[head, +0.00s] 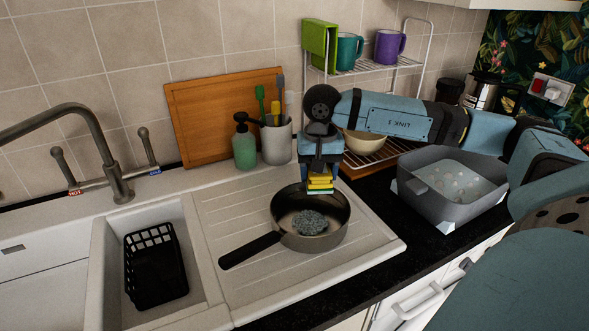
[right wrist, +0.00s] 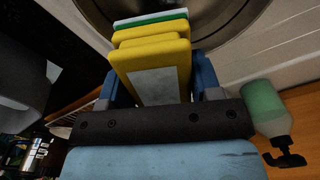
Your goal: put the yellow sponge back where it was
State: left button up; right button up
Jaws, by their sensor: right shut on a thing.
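My right gripper (head: 319,168) points down and is shut on the yellow sponge (head: 320,184). The sponge shows yellow layers with a green and white edge. In the right wrist view the yellow sponge (right wrist: 152,65) sits between the two blue fingers, with a grey patch on its face. The sponge is over the back right rim of the frying pan (head: 334,222). In the head view I cannot tell how far above the rim it is. A grey scouring ball (head: 309,222) lies inside the pan. My left gripper is not in view.
The pan stands on the white drainboard (head: 225,215). Behind are a green soap bottle (head: 244,146), a utensil cup (head: 276,143) and a wooden board (head: 205,120). A wire rack (head: 375,68) and a grey basin of water (head: 437,201) are right. A black basket (head: 155,265) sits in the sink.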

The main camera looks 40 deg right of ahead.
send_over(295, 177)
notch_tip(295, 177, down, 2)
jog(key=shift+s+a+f, duration=0.15)
jog(key=shift+f, duration=0.1)
notch_tip(295, 177, down, 4)
jog(key=shift+f+p, duration=0.1)
jog(key=shift+p, duration=0.2)
jog(key=shift+w+f, duration=0.2)
jog(key=shift+f, duration=0.2)
jog(key=o, duration=1.1)
jog(key=shift+c, duration=0.2)
